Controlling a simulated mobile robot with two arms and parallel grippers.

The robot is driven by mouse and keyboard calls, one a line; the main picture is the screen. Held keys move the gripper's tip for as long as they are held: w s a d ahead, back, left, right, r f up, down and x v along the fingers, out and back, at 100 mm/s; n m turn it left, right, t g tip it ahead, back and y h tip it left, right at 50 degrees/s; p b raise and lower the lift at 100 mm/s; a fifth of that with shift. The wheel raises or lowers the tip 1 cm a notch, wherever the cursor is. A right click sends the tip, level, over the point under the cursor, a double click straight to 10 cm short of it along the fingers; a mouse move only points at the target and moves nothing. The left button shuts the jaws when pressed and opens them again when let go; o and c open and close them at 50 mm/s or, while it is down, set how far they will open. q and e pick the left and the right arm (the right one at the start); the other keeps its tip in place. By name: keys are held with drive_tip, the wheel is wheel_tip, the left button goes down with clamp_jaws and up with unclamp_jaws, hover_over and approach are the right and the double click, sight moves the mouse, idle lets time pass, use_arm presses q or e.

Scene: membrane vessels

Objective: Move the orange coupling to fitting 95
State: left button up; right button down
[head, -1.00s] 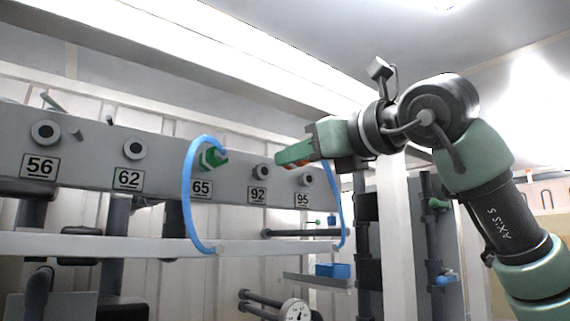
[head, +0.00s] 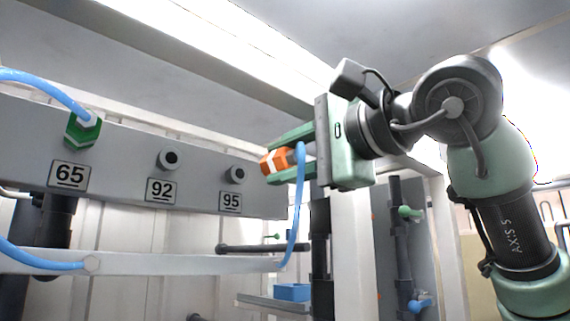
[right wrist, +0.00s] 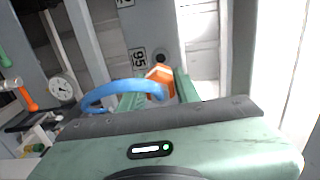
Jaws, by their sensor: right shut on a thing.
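The orange coupling (head: 275,161), with a white band, is between the fingers of my right gripper (head: 290,157), which is shut on it. A blue hose (head: 299,200) runs from the coupling down to the lower rail. In the right wrist view the coupling (right wrist: 158,80) shows between the green fingers, with the hose curving off to the left. Fitting 95 (head: 236,175) is a bare dark round port above its label (head: 231,202). The coupling is apart from it, to its right in the head view. My left gripper is out of view.
Fitting 92 (head: 168,159) is bare, left of fitting 95. A green coupling (head: 82,129) with a blue hose sits at fitting 65. A lower rail (head: 180,263) runs under the panel (head: 120,150). A pressure gauge (right wrist: 62,88) shows in the right wrist view.

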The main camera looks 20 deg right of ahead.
sight(240, 173)
drive_tip(key=shift+s+a+r, duration=0.2)
drive_tip(key=shift+s+a, duration=0.25)
drive_tip(key=shift+a, duration=0.1)
drive_tip(key=shift+w+d+f, duration=0.15)
drive_tip(key=shift+w, duration=1)
drive_tip(key=shift+a+p+x, duration=0.15)
drive_tip(key=shift+p+x, duration=0.1)
drive_tip(key=shift+x, duration=0.45)
drive_tip(key=shift+a+p+x, duration=0.15)
drive_tip(key=shift+p+x, duration=0.1)
drive_tip(key=shift+x, duration=0.5)
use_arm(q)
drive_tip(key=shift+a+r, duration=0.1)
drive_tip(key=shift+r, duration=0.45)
use_arm(e)
drive_tip(key=shift+w, duration=0.5)
drive_tip(key=shift+s+a, duration=0.1)
use_arm(q)
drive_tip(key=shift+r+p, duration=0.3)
drive_tip(key=shift+p, duration=0.1)
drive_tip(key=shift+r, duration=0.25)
use_arm(e)
drive_tip(key=shift+w+a, duration=0.15)
drive_tip(key=shift+w, duration=0.4)
